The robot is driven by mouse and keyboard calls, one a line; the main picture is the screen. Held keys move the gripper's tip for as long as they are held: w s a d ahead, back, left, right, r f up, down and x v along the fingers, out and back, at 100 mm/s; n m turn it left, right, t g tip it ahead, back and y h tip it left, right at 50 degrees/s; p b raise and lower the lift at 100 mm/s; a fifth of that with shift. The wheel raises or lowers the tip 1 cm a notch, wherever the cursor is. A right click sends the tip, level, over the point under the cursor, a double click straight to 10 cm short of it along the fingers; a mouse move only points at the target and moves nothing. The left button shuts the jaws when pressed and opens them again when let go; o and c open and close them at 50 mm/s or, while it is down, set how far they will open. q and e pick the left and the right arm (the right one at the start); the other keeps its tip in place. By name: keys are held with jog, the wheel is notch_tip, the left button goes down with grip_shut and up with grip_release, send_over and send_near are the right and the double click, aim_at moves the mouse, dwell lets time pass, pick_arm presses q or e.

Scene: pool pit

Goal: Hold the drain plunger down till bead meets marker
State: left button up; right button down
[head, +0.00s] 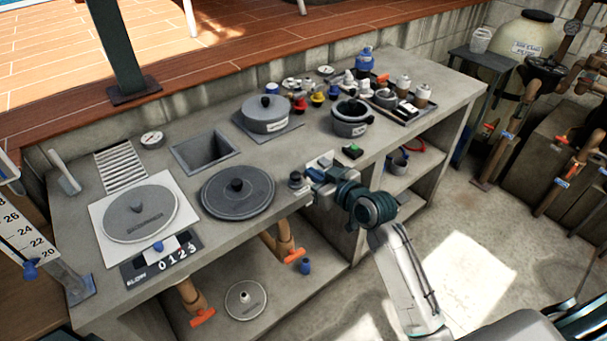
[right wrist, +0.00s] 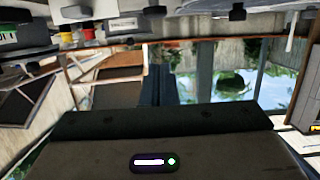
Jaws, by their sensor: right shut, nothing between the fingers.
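My right gripper (head: 312,178) is shut and empty at the front edge of the counter. At the far left stands a white scale (head: 25,228) with numbers in the twenties. A blue pointer (head: 30,270), likely the marker, sits low on it. A clear tube (head: 62,272) stands beside the scale on a grey foot; I cannot make out a bead in it. My left gripper is not in view.
A dark round lid (head: 237,191) lies left of the knob, with a square basin (head: 205,150) behind it. A grey disc (head: 139,212) and a SLOW 0-3 dial plate (head: 162,258) lie further left. A lidded pot (head: 267,113) and several small bottles stand behind.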

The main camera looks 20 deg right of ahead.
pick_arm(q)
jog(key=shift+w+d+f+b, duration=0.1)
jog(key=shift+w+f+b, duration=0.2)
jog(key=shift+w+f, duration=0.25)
pick_arm(e)
jog(key=v, duration=0.4)
jog(key=shift+d+r, duration=0.1)
jog(key=shift+d, duration=0.05)
